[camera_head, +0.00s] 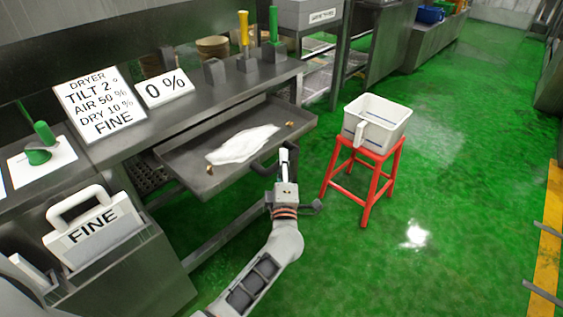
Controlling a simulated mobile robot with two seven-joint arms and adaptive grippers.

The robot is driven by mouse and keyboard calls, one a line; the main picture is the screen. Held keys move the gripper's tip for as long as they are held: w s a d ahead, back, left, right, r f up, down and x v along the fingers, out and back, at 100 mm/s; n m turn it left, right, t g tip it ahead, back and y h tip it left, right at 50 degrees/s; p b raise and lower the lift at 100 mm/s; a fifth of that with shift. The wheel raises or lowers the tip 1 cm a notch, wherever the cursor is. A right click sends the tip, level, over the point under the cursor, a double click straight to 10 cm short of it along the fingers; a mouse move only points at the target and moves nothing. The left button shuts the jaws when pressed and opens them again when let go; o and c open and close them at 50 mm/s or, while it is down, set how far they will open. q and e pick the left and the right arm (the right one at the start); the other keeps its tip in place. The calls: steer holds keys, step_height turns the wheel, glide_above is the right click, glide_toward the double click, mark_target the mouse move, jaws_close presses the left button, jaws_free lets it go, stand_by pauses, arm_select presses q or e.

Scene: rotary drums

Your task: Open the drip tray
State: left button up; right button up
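The drip tray (205,183) is a shallow grey metal tray under the counter. It stands out from the counter front, with a white, flat patch (243,144) on its floor. A dark bar handle (261,168) is on its front edge. My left gripper (287,158) is at this handle, its narrow fingers close together and seemingly around the bar; the exact contact is small and partly hidden. Two grey bars at the right edge look like the fingertips of my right gripper (543,260). They are well apart with nothing between them.
A red stool (363,195) with a white tub (377,122) stands right of the tray. The counter (170,112) holds signs and lever handles. A box marked FINE (95,235) is at the lower left.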

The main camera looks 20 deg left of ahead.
stand_by(0.3)
arm_select(q)
steer(key=v, duration=1.2)
steer(key=shift+r, duration=0.1)
